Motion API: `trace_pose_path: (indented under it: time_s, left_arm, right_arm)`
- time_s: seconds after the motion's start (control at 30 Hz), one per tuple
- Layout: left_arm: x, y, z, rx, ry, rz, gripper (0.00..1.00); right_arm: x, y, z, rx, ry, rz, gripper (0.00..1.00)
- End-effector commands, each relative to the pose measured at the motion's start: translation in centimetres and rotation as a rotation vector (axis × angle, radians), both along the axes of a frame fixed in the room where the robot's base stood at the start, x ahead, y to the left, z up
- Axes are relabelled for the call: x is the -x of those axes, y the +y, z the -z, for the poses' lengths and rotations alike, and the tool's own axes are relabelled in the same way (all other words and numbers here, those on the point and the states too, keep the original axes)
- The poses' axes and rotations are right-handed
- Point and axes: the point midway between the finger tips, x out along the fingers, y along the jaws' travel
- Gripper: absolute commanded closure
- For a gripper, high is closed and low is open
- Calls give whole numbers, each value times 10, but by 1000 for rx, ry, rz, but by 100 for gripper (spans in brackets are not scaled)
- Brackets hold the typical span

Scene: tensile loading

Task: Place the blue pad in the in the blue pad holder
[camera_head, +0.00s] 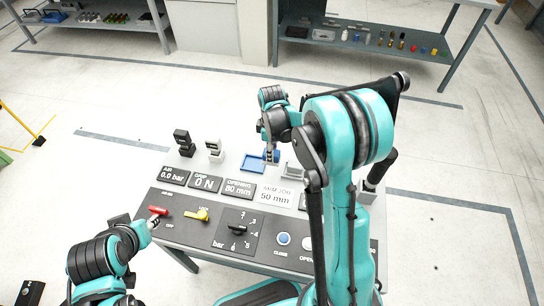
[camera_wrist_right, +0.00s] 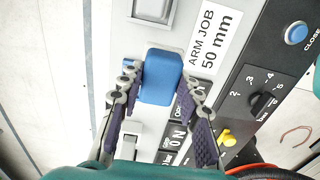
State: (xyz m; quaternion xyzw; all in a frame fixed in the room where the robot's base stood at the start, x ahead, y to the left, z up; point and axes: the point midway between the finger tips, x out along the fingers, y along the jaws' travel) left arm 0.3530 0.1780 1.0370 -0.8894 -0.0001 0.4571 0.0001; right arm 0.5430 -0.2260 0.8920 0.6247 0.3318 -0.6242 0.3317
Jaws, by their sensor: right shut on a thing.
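The blue pad (camera_wrist_right: 161,77) is between the fingers of my right gripper (camera_wrist_right: 160,88), which is shut on it. In the head view my right gripper (camera_head: 270,151) is over the back of the console, and a little of the blue pad (camera_head: 274,156) shows there. The blue pad holder (camera_head: 253,164) is a blue-rimmed square at the console's back edge, just left of the gripper. In the wrist view the pad appears above the console; its height is hard to judge. My left gripper (camera_head: 151,223) is near the red lever at the front left; its fingers are unclear.
A grey square holder (camera_head: 293,170) is right of the blue one. A black block (camera_head: 184,143) and a pale block (camera_head: 215,151) stand to the left. The front panel has a red lever (camera_head: 158,211), a yellow lever (camera_head: 202,215), a dial and a blue button (camera_head: 283,239).

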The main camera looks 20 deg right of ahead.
Motion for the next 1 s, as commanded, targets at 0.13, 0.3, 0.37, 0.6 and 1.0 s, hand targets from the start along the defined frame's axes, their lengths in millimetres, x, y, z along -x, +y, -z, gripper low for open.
trace_pose_path:
  time_s: [0.13, 0.3, 0.37, 0.6, 1.0]
  left_arm:
    - [0, 0, 15, 0, 0, 0, 66]
    - [0, 0, 27, 0, 0, 0, 66]
    - [0, 0, 30, 0, 0, 0, 66]
    - [0, 0, 43, 0, 0, 0, 66]
    - [0, 0, 43, 0, 0, 0, 66]
  right_arm:
    - [-31, 23, 26, 0, 0, -4, 89]
    - [-61, 45, 49, 0, 0, -3, 89]
    - [-70, 52, 55, 0, 0, -2, 89]
    - [-69, 51, 85, 0, 0, 1, 89]
    - [-68, 51, 87, 0, 0, 0, 48]
